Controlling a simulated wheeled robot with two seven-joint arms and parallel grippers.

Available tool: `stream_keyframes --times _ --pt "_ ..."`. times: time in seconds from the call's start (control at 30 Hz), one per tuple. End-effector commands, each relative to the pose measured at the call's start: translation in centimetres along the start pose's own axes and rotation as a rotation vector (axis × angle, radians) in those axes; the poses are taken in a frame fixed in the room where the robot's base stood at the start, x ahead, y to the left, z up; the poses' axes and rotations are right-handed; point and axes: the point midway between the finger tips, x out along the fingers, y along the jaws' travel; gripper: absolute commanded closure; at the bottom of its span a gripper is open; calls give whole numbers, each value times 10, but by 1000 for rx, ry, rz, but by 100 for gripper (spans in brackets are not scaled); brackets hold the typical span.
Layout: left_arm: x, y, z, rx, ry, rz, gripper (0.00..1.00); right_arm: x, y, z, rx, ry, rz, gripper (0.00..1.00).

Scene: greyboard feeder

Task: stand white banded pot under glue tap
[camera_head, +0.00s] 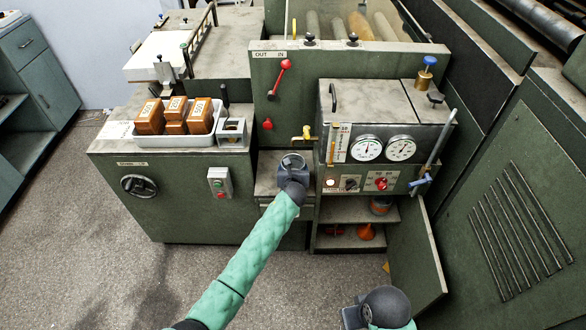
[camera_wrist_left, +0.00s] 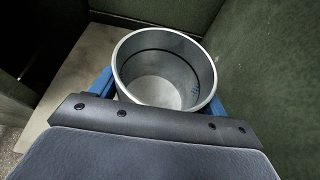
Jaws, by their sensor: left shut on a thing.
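A pale grey metal pot (camera_wrist_left: 165,50) stands between the blue fingers of my left gripper (camera_wrist_left: 160,88), open top towards the wrist camera. The gripper is shut on it. A dark line runs round its inside; its outer band is hidden. In the head view the pot's rim (camera_head: 292,160) shows just past my dark wrist, in the recess of the green machine. The brass glue tap (camera_head: 307,132) is above it and slightly right. I cannot tell whether the pot touches the ledge (camera_head: 266,186). Part of my right arm shows at the bottom, without its fingers.
The gauge panel (camera_head: 383,148) borders the recess on the right. A white tray (camera_head: 206,141) with several brown blocks stands on the left cabinet. Below right, an open shelf holds an orange-banded grey pot (camera_head: 380,206) and an orange funnel (camera_head: 366,232); its door (camera_head: 418,250) hangs open.

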Motion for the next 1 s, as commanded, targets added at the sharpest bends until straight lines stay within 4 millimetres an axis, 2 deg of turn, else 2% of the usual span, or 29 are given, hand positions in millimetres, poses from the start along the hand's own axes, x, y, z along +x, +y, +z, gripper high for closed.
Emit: stream_keyframes --times 0.33,0.37,0.47,0.83,1.0 --pt "1 0 -2 1 0 0 51 0 0 0 0 2 1 100" --pt "1 0 -3 1 1 0 23 0 0 0 0 3 1 100" --pt "1 0 -3 0 0 0 3 0 0 0 0 3 0 100" --pt "-1 0 0 -1 0 0 3 0 0 1 0 0 0 100" --pt "-21 1 -1 0 0 0 3 1 -1 1 -1 2 -1 100"
